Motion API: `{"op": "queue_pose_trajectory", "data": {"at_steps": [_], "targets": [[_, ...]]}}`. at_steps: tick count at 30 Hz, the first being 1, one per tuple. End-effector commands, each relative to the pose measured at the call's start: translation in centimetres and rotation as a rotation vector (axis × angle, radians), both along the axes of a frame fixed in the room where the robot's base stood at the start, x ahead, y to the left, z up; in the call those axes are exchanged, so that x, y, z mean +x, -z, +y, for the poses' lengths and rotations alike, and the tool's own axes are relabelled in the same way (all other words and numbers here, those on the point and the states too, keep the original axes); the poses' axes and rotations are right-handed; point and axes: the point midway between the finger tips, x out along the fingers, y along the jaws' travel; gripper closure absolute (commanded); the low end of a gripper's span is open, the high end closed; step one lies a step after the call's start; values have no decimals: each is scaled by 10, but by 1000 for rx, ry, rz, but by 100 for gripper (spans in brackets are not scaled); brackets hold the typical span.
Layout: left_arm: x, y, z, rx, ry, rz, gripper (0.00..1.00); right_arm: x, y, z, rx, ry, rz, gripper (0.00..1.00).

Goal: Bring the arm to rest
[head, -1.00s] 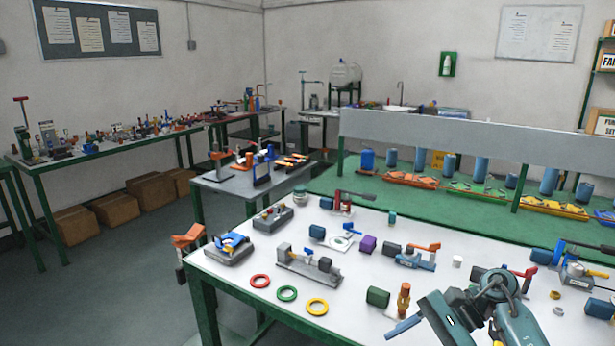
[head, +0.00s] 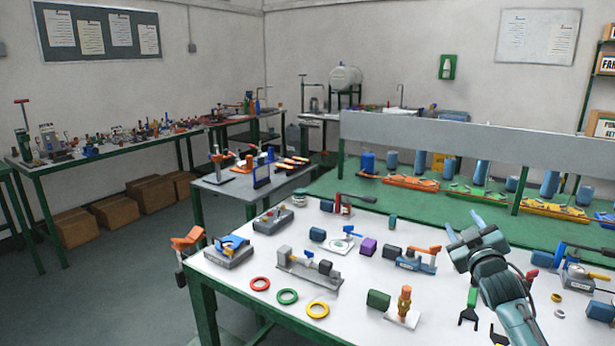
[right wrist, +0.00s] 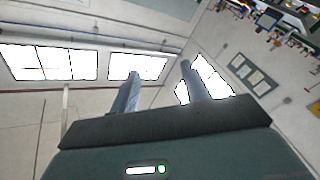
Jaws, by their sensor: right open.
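My right arm comes in from the lower right in the head view. Its gripper (head: 464,227) is raised over the right part of the white table (head: 240,283), with the fingers pointing up and away. The two fingers are apart and nothing is between them. In the right wrist view the open gripper (right wrist: 158,88) shows empty, with bright ceiling panels and wall behind it. My left gripper is not in view.
Red, green and yellow rings (head: 317,309) lie at the front edge. A grey panel (head: 440,131) stands behind.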

Motion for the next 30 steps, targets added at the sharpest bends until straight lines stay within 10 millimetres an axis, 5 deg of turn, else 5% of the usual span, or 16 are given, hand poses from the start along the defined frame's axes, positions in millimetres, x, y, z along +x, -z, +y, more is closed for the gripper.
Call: {"op": "queue_pose_trajectory", "data": {"at_steps": [3,8,14,21,27,30], "targets": [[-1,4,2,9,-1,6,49,0,34,-5,300,22,148,53],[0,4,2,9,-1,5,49,-33,97,29,304,-22,233,53],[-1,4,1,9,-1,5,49,-96,175,75,326,-82,349,53],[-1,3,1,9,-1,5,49,-230,265,146,413,-165,543,53],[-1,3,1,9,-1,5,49,-340,294,190,513,-199,679,53],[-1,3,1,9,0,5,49,-373,296,201,549,-202,720,53]]}}
